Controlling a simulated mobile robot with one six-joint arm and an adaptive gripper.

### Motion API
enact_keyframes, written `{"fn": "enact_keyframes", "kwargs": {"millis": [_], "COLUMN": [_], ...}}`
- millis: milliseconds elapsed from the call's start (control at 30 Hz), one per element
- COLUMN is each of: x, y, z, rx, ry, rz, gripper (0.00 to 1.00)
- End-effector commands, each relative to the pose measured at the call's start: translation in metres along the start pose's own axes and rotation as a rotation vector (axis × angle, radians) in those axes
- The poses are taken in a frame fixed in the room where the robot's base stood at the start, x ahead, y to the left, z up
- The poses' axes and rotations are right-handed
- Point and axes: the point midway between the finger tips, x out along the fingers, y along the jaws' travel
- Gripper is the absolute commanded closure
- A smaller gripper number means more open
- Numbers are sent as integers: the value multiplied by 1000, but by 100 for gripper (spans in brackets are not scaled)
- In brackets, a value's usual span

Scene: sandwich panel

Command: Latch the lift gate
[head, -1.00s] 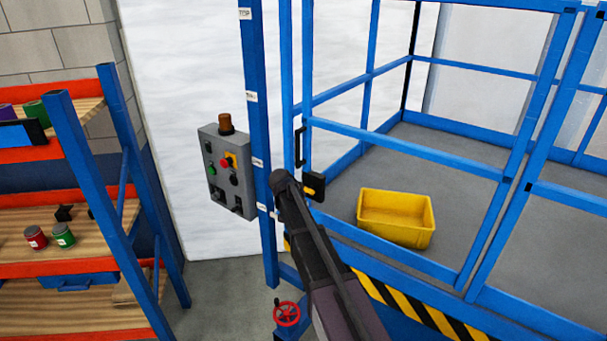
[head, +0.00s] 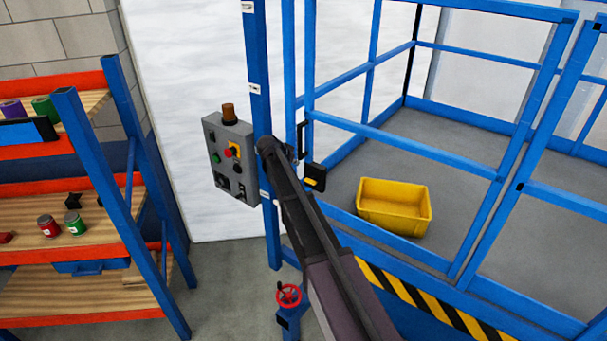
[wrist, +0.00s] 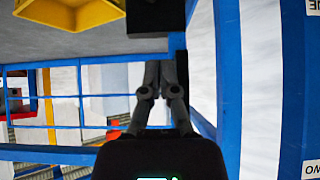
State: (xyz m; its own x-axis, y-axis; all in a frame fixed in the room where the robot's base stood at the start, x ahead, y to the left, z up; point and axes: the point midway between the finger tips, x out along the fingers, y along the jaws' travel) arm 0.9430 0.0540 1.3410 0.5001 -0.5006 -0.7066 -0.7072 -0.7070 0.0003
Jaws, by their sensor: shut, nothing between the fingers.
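The lift gate (head: 410,147) is a blue rail frame on the platform's near side. Its left upright stands close beside another blue upright, with a narrow gap between. A black latch box (head: 315,177) with a yellow part sits by that upright, below a black handle (head: 301,140). I cannot tell how the latch is set. In the head view my arm ends just left of the latch, and its fingers are hidden there. In the wrist view my gripper (wrist: 166,66) is shut and empty. A dark block (wrist: 155,16) lies just beyond the fingertips.
A grey control box (head: 230,160) hangs on the blue post left of the gate. A yellow bin (head: 394,205) stands on the platform floor; the wrist view shows it too (wrist: 70,12). A red handwheel (head: 289,295) is below. Shelving (head: 80,257) stands at left.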

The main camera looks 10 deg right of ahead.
Motion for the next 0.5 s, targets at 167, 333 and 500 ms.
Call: {"fn": "enact_keyframes", "kwargs": {"millis": [167, 333, 500], "x": [6, 17, 35], "y": [0, -1, -1], "z": [1, 2, 2], "rx": [0, 1, 1], "ry": [0, -1, -1], "rz": [0, 0, 1], "gripper": [100, 100, 100]}}
